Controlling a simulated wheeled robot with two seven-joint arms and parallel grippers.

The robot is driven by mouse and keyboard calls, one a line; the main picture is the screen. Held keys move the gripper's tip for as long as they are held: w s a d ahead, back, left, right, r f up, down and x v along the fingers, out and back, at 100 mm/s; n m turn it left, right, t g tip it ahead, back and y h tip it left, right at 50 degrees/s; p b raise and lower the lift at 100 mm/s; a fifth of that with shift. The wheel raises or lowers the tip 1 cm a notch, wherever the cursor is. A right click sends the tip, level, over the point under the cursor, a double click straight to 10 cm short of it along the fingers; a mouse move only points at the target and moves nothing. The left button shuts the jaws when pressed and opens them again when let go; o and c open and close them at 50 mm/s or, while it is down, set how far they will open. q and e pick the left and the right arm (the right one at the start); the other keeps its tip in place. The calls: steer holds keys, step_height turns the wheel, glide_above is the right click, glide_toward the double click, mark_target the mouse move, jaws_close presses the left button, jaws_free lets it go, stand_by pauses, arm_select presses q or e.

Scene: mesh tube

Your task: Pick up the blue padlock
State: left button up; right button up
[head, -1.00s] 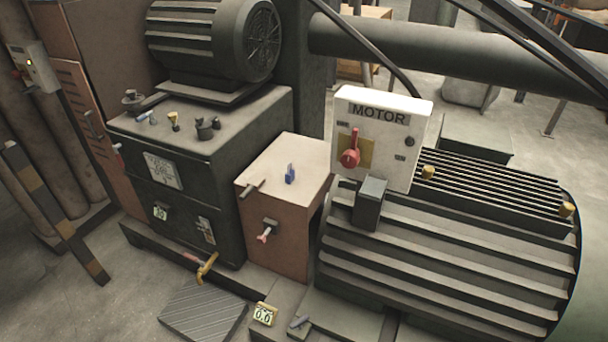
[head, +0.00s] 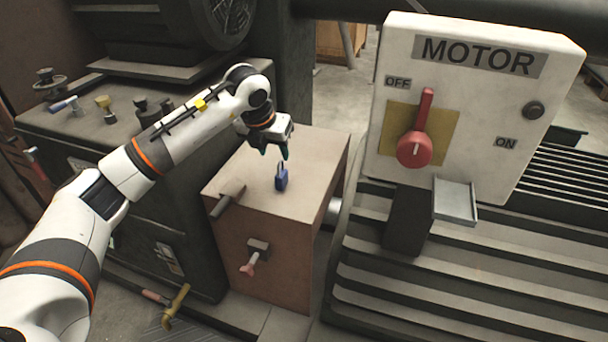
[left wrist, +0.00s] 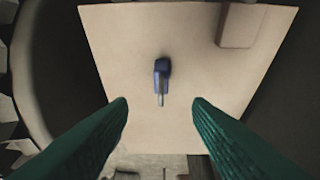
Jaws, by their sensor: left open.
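The blue padlock (head: 281,180) stands on the light top of a brown box-shaped stand (head: 315,185), with its shackle up. It also shows in the left wrist view (left wrist: 161,68), near the middle of the stand's top. My left gripper (head: 275,153) is open and empty, just above and behind the padlock in the head view. In the left wrist view its two green fingers (left wrist: 159,104) are spread wide, with the padlock beyond their tips and roughly centred between them. The fingers do not touch it. My right gripper is not in view.
A dark handle (head: 227,200) lies at the stand's left edge. The white MOTOR switch box (head: 465,95) with a red lever stands close on the right. A dark cabinet (head: 75,140) with small items on top is on the left.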

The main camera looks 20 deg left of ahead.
mark_target(282, 172)
arm_select(q)
steer(key=x, duration=1)
steer(key=shift+f+b, duration=0.25)
steer(key=shift+b, duration=0.1)
steer(key=shift+w+a+f, duration=0.1)
steer(key=shift+w+f, duration=0.2)
steer(key=shift+f, duration=0.1)
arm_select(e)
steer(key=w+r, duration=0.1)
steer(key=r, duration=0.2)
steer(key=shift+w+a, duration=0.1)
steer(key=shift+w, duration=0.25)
arm_select(q)
steer(key=shift+c, duration=1.3)
jaws_close()
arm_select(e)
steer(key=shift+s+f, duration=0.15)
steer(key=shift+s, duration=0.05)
